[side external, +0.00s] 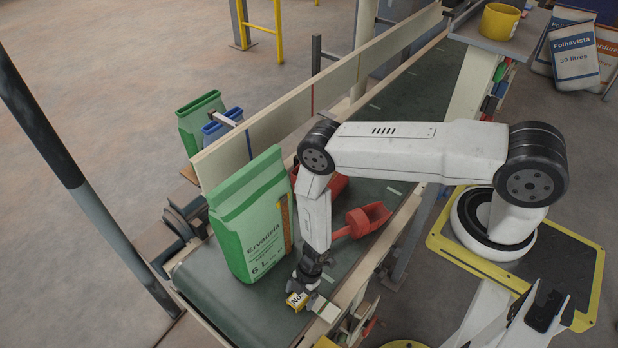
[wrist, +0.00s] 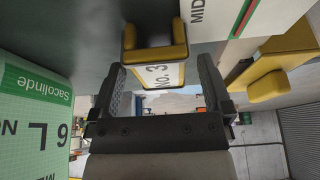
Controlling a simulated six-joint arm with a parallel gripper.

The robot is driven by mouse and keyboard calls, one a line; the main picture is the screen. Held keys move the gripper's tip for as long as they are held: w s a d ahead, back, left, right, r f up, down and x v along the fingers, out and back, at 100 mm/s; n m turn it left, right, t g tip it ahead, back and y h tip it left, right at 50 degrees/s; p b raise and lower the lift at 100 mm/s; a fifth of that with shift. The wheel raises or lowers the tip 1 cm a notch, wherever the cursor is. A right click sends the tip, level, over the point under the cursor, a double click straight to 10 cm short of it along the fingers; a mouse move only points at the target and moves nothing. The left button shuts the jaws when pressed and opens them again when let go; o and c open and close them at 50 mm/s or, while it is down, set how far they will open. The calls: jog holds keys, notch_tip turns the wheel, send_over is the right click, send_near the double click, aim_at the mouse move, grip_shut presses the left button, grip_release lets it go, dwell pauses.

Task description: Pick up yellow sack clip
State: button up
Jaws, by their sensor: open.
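The yellow sack clip (side external: 296,300) with a white "No." label is at the near end of the conveyor, right of the green sack's foot. In the wrist view the yellow clip (wrist: 178,52) shows its "No. 3" label and two prongs. My gripper (side external: 306,288) points down at the clip. In the wrist view my gripper (wrist: 163,75) is open, with the clip's label between and just beyond its fingertips. I cannot tell whether either finger touches it.
A green sack (side external: 250,225) stands upright close left of my gripper. A red scoop (side external: 365,221) lies behind it on the belt. A pale striped card (wrist: 240,18) is beside the clip, with another yellow part (wrist: 268,87) at right. A side board (side external: 300,115) edges the conveyor (side external: 425,90).

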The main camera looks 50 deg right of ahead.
aim_at(300, 296)
jog(key=shift+a+f, duration=0.15)
jog(key=shift+f, duration=0.2)
dwell(0.3)
jog(key=c, duration=1.3)
jog(key=shift+o, duration=0.2)
jog(key=shift+r, duration=0.2)
jog(key=shift+r, duration=4.8)
jog(key=shift+f, duration=0.2)
jog(key=shift+f, duration=4.2)
jog(key=shift+r, duration=0.15)
